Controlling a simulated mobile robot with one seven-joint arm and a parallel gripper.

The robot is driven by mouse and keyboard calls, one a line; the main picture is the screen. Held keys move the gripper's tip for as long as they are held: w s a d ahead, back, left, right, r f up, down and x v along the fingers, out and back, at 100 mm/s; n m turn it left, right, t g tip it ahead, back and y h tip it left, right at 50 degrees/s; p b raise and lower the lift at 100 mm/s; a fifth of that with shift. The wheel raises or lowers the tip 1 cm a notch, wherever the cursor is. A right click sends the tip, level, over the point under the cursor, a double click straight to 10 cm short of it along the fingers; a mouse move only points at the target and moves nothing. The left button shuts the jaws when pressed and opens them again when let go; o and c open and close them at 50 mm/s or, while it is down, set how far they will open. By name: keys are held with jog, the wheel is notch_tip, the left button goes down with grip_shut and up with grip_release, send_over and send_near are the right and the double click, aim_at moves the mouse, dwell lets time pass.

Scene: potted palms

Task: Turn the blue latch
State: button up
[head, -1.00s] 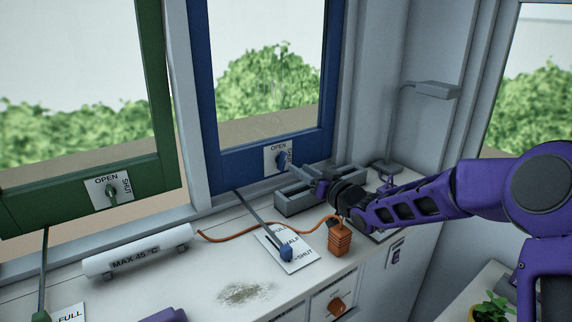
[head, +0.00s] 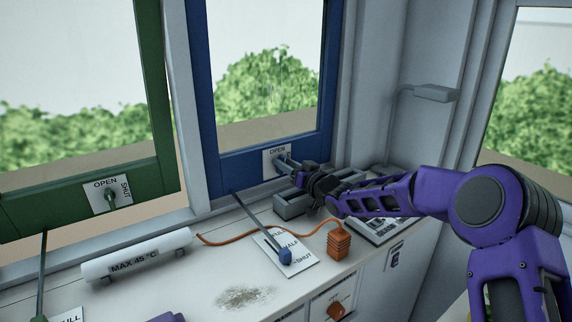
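The blue latch sits on a white plate (head: 270,154) low on the blue window frame (head: 232,163).
A grey tray (head: 291,209) lies below my gripper. A blue-knobbed lever (head: 285,256) and an orange ribbed block (head: 339,241) with a cord are on the counter. A white cylinder (head: 137,255) and green latch (head: 110,196) are left. A lamp (head: 436,94) stands behind right.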

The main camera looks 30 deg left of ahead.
grip_shut()
jog(key=shift+f+n+b, duration=0.25)
jog(key=shift+n+b, duration=0.25)
jog(key=shift+b, duration=0.45)
jog(key=shift+s+r+n+b, duration=0.15)
jog(key=shift+r+n+b, duration=0.1)
jog(key=shift+n+b, duration=0.7)
jog(key=shift+o, duration=0.7)
grip_release()
